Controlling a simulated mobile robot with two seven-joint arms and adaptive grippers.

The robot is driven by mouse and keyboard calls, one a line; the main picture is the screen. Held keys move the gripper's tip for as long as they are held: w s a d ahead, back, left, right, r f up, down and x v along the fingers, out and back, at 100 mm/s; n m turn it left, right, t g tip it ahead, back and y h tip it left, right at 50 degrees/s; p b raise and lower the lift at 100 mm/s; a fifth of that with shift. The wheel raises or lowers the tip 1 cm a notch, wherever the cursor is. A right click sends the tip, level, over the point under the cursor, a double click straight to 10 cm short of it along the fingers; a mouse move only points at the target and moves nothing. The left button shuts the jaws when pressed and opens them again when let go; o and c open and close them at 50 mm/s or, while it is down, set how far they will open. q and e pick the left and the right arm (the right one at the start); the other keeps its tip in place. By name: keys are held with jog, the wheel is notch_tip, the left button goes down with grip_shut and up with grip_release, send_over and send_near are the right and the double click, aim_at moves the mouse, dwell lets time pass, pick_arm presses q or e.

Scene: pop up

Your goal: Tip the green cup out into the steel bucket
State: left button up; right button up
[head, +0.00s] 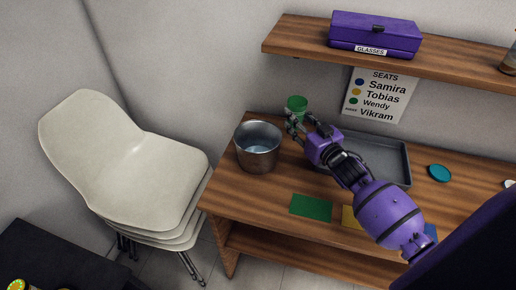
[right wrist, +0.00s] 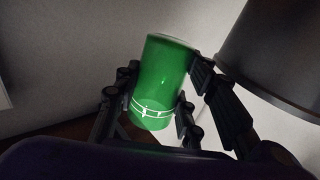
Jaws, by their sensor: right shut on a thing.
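The green cup (head: 297,102) is held up behind and to the right of the steel bucket (head: 258,147) in the head view. My right gripper (head: 296,119) is shut on the cup. In the right wrist view the cup (right wrist: 158,85) sits between the fingers of my right gripper (right wrist: 155,110), a little tilted in the picture, with a white line pattern near its lower end. The bucket's dark side (right wrist: 282,55) shows at the upper right there. The bucket stands upright on the wooden table (head: 250,190), and its visible inside looks empty. The cup's contents are hidden. My left gripper is out of view.
A grey tray (head: 385,160) lies behind my right arm. A green mat (head: 311,207) and a yellow mat (head: 349,217) lie near the front edge. A teal disc (head: 439,172) is at right. A shelf (head: 290,38) with a purple box (head: 375,35) hangs above. White stacked chairs (head: 130,165) stand left.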

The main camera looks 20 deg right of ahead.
aim_at(303, 108)
jog(key=shift+r, duration=2.5)
jog(key=shift+a, duration=0.1)
